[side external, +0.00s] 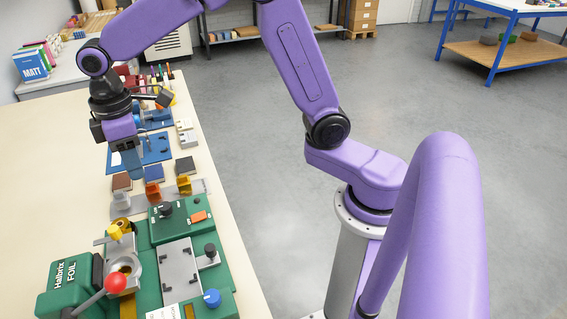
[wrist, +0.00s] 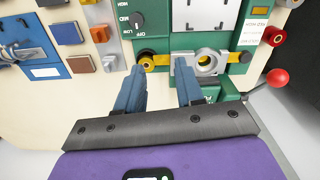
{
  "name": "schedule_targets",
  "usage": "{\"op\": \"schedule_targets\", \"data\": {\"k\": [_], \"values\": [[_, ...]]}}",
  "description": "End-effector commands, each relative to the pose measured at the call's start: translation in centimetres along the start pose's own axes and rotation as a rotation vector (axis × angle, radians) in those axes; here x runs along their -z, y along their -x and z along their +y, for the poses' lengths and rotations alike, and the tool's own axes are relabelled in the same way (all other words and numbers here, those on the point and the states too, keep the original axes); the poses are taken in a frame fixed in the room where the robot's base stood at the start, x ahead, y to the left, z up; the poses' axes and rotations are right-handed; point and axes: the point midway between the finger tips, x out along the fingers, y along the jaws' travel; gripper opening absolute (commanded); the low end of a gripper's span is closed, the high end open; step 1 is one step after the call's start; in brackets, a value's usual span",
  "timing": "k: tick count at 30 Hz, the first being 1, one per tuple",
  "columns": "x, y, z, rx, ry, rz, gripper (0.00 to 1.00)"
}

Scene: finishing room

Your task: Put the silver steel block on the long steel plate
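A small silver block (side external: 121,200) stands at the left end of a row with an orange and a yellow block in the side view. It also shows in the wrist view (wrist: 110,63), left of my fingers. A long grey metal strip (side external: 201,187) lies along this row; whether the silver block rests on it or beside it I cannot tell. A flat grey plate with black corner stops (side external: 178,268) lies on the green machine. My gripper (wrist: 158,88) is open, its two blue fingers apart with nothing held between them. It hangs above the table, behind the block row.
Brown (side external: 121,181), blue (side external: 154,174) and dark brown squares lie behind the blocks. The green foil machine (side external: 70,285) with a red-knobbed lever (side external: 116,284) stands in front. A blue tray (side external: 152,149) lies farther back. Bare table shows at the left.

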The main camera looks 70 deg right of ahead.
Motion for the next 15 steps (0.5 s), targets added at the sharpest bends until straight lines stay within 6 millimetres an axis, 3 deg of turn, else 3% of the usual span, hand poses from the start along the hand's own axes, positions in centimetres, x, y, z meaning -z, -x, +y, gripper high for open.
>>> {"op": "schedule_targets", "data": {"k": [6,15], "values": [[-6.5,0.8,-5.5,0.001,0.053,0.007,0.37],[-16.9,0.3,-11.2,0.004,0.121,0.014,0.37]]}}
